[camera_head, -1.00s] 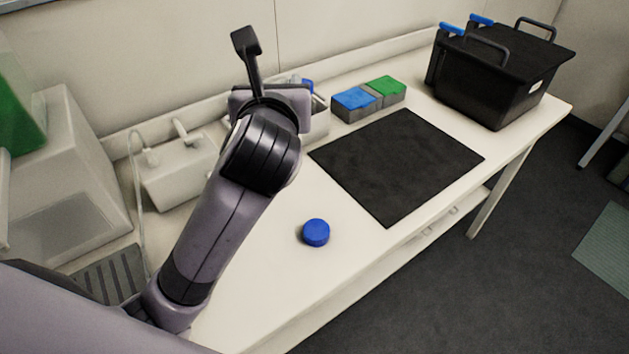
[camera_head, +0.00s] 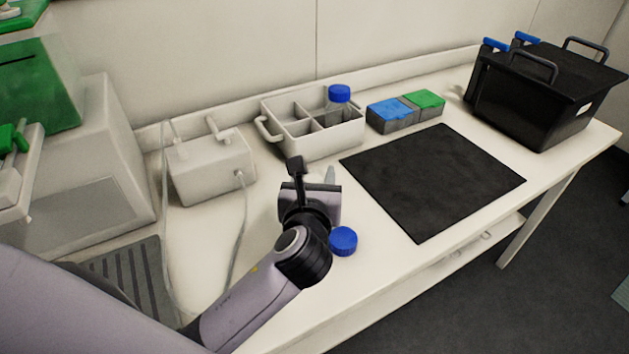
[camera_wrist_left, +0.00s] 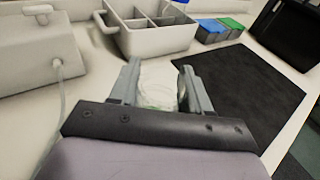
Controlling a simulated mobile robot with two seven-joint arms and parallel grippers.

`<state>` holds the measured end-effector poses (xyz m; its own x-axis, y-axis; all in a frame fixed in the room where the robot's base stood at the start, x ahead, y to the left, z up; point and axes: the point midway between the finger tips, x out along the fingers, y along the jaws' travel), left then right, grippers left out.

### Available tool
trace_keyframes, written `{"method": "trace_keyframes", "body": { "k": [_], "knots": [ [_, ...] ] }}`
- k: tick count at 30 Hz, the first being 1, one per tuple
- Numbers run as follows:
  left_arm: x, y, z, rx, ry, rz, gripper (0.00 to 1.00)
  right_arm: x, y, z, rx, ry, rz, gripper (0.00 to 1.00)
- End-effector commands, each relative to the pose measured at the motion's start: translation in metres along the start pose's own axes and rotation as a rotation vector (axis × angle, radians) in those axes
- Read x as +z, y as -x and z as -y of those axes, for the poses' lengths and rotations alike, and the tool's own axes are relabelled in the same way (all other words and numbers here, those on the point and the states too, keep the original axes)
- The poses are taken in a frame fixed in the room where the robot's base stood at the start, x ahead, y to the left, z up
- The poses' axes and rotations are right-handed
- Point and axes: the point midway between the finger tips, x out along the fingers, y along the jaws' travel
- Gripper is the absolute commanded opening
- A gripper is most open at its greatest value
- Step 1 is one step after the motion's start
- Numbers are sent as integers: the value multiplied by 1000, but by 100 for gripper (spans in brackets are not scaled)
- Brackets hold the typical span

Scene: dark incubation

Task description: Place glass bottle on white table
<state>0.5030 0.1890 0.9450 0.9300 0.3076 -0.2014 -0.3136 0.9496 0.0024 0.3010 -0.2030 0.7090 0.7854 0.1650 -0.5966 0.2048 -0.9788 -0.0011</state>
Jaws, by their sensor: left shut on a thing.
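My left gripper (camera_head: 316,184) is low over the white table (camera_head: 300,325), just behind a loose blue cap (camera_head: 343,240). In the left wrist view, its two fingers (camera_wrist_left: 158,76) are shut on a clear, whitish glass bottle (camera_wrist_left: 158,90). Only part of the bottle shows between the fingers. My gripper hides it in the head view, and I cannot tell whether its base touches the table. Another bottle with a blue cap (camera_head: 339,93) stands in the white divided caddy (camera_head: 337,142). My right gripper is not in view.
A black mat (camera_head: 430,180) lies to the right. Blue (camera_head: 390,109) and green (camera_head: 426,98) boxes stand behind it, and a black lidded crate (camera_head: 545,95) at the far right. A white device (camera_head: 210,168) with a cable stands at left. The table's front strip is mostly clear.

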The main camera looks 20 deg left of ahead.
Motion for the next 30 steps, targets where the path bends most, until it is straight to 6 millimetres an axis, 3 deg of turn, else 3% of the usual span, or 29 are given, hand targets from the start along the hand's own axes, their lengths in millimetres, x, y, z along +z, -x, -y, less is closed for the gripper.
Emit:
{"method": "trace_keyframes", "body": {
  "k": [11,12,14,15,30],
  "knots": [
    [-5,-1,0,-1,2,4,0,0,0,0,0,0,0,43],
    [-7,-2,0,0,1,1,50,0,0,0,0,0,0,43],
    [-7,-1,0,-1,1,1,70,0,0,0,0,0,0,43],
    [-7,-1,0,-1,1,1,73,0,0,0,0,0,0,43],
    [-1,-2,-1,-1,1,1,73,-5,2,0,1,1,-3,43]
  ]
}}
